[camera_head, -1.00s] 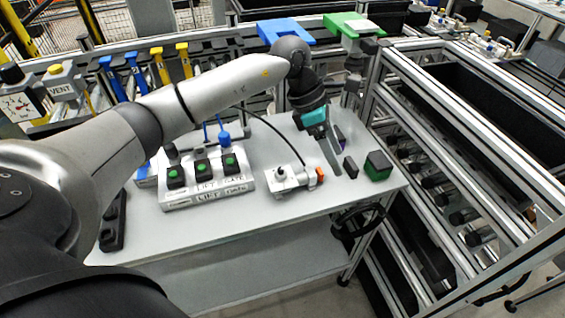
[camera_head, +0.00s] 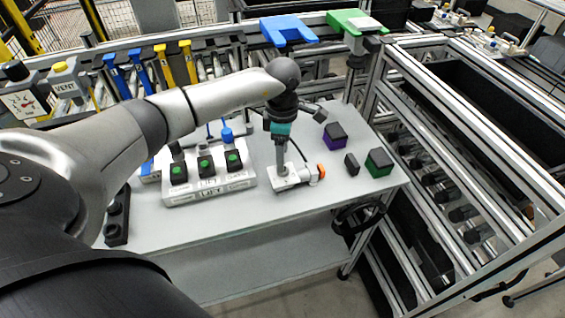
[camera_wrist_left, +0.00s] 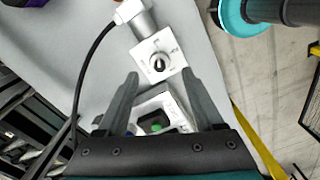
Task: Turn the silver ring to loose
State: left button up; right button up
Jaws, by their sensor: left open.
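A small pale block (camera_head: 289,180) with an orange end (camera_head: 321,171) lies on the white table. In the left wrist view, the block's square face (camera_wrist_left: 172,50) carries a round silver ring (camera_wrist_left: 158,63) with a dark centre and small marks around it, too small to read. My left gripper (camera_head: 281,172) points down over the block and hides the ring in the head view. In the left wrist view its fingers (camera_wrist_left: 160,74) are apart and empty, with the ring between the fingertips in the picture. I cannot tell the height gap. My right gripper is not in view.
A white box with green buttons (camera_head: 208,172) stands left of the block. A purple-based block (camera_head: 335,134), a small black block (camera_head: 352,164) and a green block (camera_head: 379,162) stand to the right. A black cable (camera_wrist_left: 80,70) runs to the block. The table front is clear.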

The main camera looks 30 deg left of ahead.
pick_arm(q)
jog(key=shift+f, duration=2.2)
grip_shut()
